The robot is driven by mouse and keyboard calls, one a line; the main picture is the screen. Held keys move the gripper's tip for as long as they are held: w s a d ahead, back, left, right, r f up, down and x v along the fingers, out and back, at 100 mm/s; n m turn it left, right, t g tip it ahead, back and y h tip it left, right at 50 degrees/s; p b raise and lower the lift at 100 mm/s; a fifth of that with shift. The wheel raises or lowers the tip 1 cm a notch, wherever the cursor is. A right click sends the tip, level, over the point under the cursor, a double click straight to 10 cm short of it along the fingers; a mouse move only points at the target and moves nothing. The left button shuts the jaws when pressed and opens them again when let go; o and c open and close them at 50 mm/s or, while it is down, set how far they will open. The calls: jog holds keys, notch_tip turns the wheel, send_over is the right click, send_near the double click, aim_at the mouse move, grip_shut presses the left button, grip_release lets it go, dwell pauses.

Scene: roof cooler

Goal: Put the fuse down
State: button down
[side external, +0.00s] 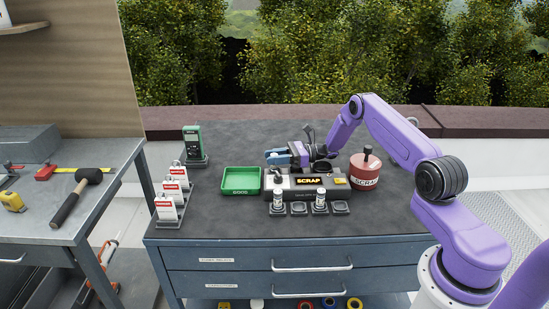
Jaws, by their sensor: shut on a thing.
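Two white cylinders that look like fuses stand upright in a row of small holders along the front: one on the left (278,199) and one further right (320,199). The other holders in the row (299,208) look empty. A green tray labelled GOOD (241,190) lies left of the block and looks empty.
A red can labelled SCRAP (365,177) stands right of the block, near my arm. A green meter (193,143) stands at the back left. Several white-and-red tags on stands (170,208) line the left edge. The bench top (225,223) is clear in front of the tray.

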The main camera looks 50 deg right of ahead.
jog(key=shift+f, duration=0.2)
jog(key=c, duration=0.8)
grip_release()
